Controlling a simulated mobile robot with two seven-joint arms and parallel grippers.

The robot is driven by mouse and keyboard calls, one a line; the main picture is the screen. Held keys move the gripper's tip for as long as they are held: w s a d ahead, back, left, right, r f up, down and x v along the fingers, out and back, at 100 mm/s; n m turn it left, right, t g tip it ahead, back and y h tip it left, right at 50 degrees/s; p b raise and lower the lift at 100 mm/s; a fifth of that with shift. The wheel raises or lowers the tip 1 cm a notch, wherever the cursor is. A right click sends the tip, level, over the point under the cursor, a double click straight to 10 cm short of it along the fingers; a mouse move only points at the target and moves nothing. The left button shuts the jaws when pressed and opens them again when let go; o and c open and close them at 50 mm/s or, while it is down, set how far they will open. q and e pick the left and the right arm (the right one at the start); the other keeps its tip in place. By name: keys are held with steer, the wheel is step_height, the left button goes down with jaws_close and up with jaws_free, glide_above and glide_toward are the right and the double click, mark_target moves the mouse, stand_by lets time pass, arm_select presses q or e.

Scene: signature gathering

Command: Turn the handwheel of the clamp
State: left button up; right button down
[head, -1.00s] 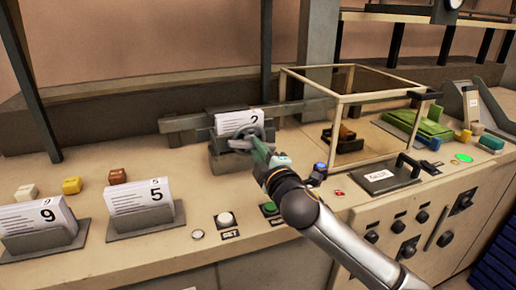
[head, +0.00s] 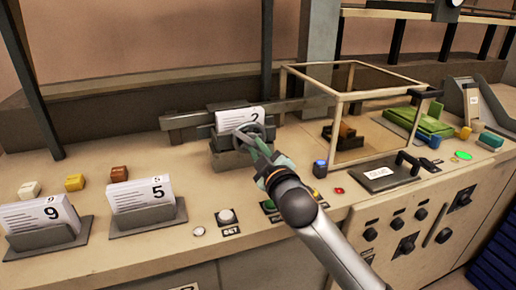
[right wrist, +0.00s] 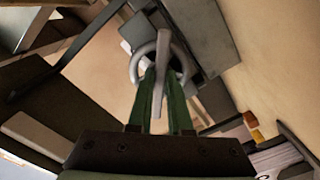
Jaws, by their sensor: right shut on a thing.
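The clamp (head: 228,158) is a dark grey block on the console, holding a white card stack marked 2 (head: 238,118). Its grey ring-shaped handwheel (head: 241,132) is on the front. My right gripper (head: 256,145) has its green fingers shut on the handwheel. In the right wrist view the fingertips (right wrist: 162,75) close around a grey bar of the handwheel (right wrist: 143,52), with the clamp body behind it. The fingers hide part of the wheel. My left gripper is not in view.
Card stacks marked 9 (head: 40,215) and 5 (head: 141,195) stand in holders at left. A glass-sided frame (head: 340,100) stands right of the clamp. Coloured blocks (head: 119,174) and buttons (head: 226,216) sit on the console. The strip left of the clamp is mostly clear.

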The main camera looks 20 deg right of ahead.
steer(key=c, duration=0.8)
jaws_free()
steer(key=shift+c, duration=0.2)
steer(key=s+b, duration=0.1)
steer(key=s, duration=1.1)
steer(key=shift+s+d, duration=0.2)
steer(key=shift+s, duration=0.05)
